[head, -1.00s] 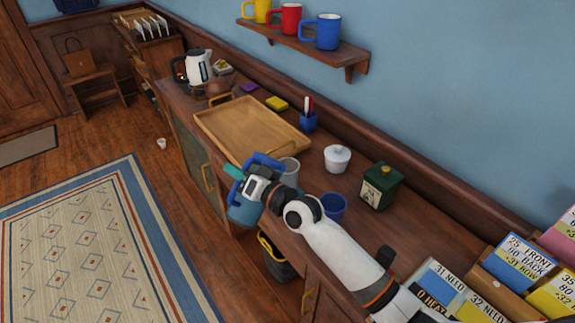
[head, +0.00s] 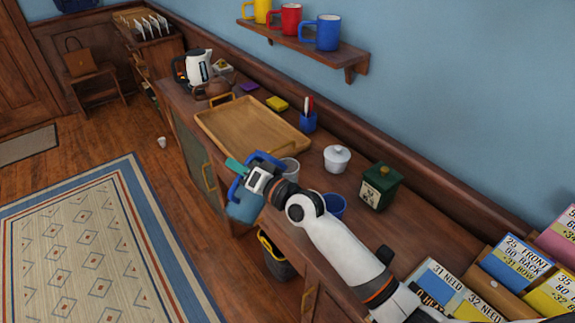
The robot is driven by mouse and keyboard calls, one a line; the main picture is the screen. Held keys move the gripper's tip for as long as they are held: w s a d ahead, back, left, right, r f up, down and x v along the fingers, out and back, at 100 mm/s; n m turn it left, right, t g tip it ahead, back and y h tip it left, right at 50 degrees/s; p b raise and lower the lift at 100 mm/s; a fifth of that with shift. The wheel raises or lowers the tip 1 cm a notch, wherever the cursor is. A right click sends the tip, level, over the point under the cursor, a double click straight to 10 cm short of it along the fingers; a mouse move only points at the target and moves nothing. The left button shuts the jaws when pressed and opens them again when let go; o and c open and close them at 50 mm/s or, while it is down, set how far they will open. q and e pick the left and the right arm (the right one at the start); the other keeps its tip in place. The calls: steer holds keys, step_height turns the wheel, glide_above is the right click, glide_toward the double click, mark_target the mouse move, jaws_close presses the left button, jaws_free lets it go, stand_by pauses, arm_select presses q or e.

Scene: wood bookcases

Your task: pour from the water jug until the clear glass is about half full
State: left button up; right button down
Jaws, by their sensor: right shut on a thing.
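The water jug (head: 244,206) is blue and see-through, with a brighter blue rim and handle. My right gripper (head: 248,174) is shut on it and holds it at the front edge of the wooden counter; my wrist hides part of it. The clear glass (head: 290,167) stands on the counter just right of the jug, partly hidden behind my gripper. I cannot tell its water level, nor whether any water is flowing. My left gripper is not in view.
A blue cup (head: 334,205) stands close behind my right forearm. A wooden tray (head: 215,133), a white lidded bowl (head: 337,158) and a green box (head: 380,187) are nearby on the counter. A dark bin (head: 275,258) stands on the floor below.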

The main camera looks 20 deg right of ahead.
steer(key=shift+w+d+r+m+p, duration=0.25)
steer(key=shift+r+m+p, duration=0.1)
steer(key=shift+r, duration=0.15)
steer(key=shift+w+d+r+m+p, duration=0.1)
steer(key=shift+d+r+m+p, duration=0.1)
steer(key=shift+r+m, duration=0.2)
stand_by(2.4)
